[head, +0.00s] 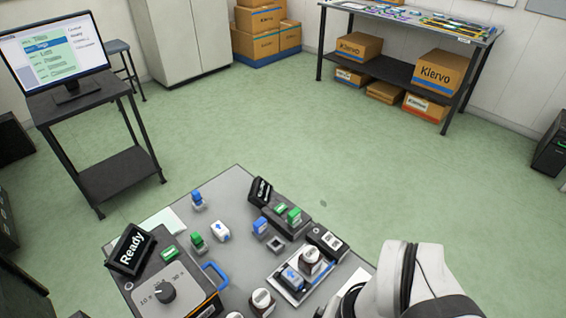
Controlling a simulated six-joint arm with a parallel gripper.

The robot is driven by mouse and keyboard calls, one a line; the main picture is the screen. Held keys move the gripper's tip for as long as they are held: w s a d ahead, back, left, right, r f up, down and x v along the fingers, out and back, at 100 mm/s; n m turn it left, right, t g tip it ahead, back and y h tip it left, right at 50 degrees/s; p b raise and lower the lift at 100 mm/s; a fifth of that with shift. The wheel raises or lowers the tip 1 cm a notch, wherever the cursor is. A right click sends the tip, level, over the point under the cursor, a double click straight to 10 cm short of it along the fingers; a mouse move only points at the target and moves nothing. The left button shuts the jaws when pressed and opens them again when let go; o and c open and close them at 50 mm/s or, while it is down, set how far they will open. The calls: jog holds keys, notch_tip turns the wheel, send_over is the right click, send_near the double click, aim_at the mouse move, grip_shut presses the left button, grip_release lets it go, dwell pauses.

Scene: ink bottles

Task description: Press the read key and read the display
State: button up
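A black display (131,249) reading "Ready" stands tilted at the left of the grey table (236,185). It sits on a box with a dial (165,293) and a green key (169,253). A smaller black display (260,191) stands at the table's back; its text is too small to read. Beside it, a dark unit carries a green key (280,208) and a green-topped piece (294,216). I cannot tell which key is the read key. My white arm covers the lower right; my gripper's fingertips are not in view.
Ink bottles (262,301) stand at the front, with another in a tray (287,290). Small blue and green pieces (198,200) stand mid-table. A blue handle (215,275) sticks out beside the dial box. A monitor (58,55) stands on a separate black stand.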

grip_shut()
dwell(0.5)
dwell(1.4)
